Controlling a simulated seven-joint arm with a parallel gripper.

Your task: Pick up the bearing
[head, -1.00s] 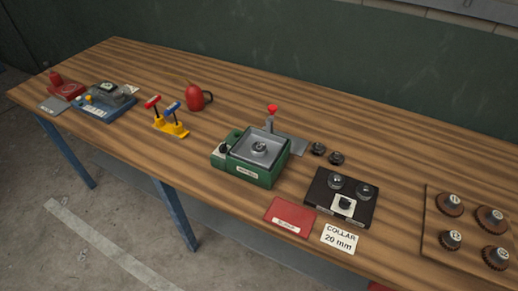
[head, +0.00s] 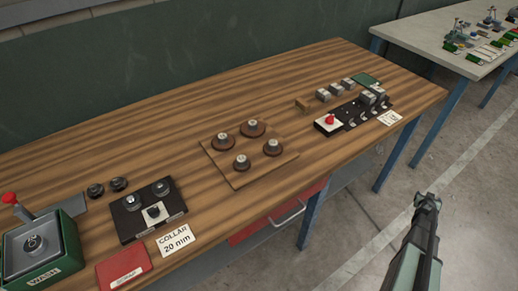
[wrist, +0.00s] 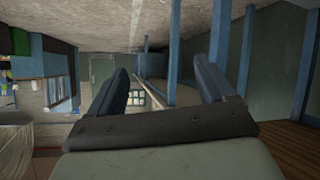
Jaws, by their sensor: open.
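A small round metal part with a central hole, which looks like the bearing (head: 34,243), sits in the grey basin of a green box (head: 60,268) labelled "WASH". The box is at the far left of the head view, cut by the frame edge. My gripper (head: 427,199) is at the right of the head view, out over the floor in front of the bench and far from the box. In the wrist view its two fingers (wrist: 160,66) are apart with nothing between them; the bearing does not show there.
A red-knobbed lever (head: 10,198) rises behind the box. A black block with round parts (head: 132,226), a red pad (head: 123,268) and a "COLLAR 20 mm" card (head: 175,240) are nearby. A wooden board (head: 245,178) holds several knobs. Another table (head: 415,45) stands beyond.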

